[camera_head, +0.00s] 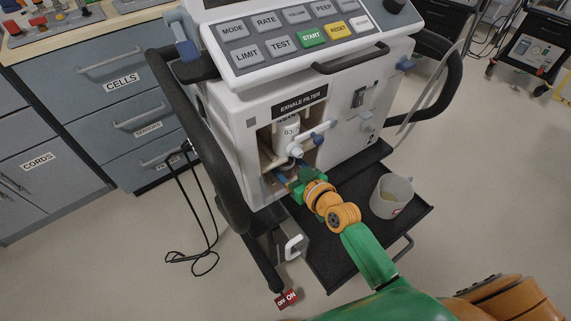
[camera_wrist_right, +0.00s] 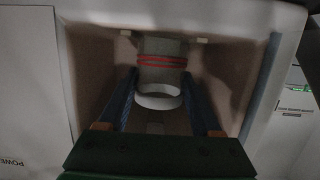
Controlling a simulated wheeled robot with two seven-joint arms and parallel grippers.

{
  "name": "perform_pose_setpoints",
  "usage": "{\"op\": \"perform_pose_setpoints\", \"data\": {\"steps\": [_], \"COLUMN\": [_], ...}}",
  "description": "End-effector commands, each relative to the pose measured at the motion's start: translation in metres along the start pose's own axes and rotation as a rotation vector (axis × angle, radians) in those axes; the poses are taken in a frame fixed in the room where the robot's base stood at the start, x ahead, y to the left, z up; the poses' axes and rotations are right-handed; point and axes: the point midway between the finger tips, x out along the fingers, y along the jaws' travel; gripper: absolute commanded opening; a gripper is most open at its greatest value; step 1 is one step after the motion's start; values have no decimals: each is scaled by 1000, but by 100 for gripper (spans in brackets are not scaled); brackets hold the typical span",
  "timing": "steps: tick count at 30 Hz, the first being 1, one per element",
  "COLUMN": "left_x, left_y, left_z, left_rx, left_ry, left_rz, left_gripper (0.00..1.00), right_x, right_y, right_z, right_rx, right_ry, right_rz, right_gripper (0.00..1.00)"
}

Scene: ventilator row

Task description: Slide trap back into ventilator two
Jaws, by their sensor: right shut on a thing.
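Ventilator two is probably the white ventilator (camera_head: 345,120) in the head view; no number shows on it. Its open bay under the EXHALE FILTER label holds a white cylinder (camera_head: 291,135) with a printed label and a blue-ended lever (camera_head: 318,134). My right gripper (camera_head: 291,182) reaches into the lower bay. In the wrist view, the blue fingers of my right gripper (camera_wrist_right: 161,84) are on both sides of a pale cup-like piece with red bands (camera_wrist_right: 162,60), which looks like the trap, and are shut on it. How far it is seated is hidden. My left gripper is not in view.
A grey mug (camera_head: 393,198) stands on the black tray (camera_head: 330,262) beside my right arm. The bay walls (camera_wrist_right: 88,75) are close around the fingers. A black side rail (camera_head: 205,130) runs left of the bay. Blue-grey drawers (camera_head: 120,95) stand at left.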

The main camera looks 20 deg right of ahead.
Motion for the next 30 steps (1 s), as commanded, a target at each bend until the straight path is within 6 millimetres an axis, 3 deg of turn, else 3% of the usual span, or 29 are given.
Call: {"op": "perform_pose_setpoints", "data": {"steps": [12,13,16,17,24,30], "left_x": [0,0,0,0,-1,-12], "left_y": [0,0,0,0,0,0], "left_z": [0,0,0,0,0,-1], "left_rx": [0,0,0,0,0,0], "left_ry": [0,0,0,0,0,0], "left_rz": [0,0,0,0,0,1], "left_gripper": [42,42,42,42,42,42], "right_x": [1,1,1,1,-2,-42], "right_y": [0,0,0,0,0,0], "right_z": [3,3,3,3,3,2], "right_rx": [-1,-1,0,-1,-1,-1], "right_ry": [0,0,0,0,-1,-3], "right_rz": [0,0,0,0,0,0], "right_gripper": [10,68,95,100,100,100]}}
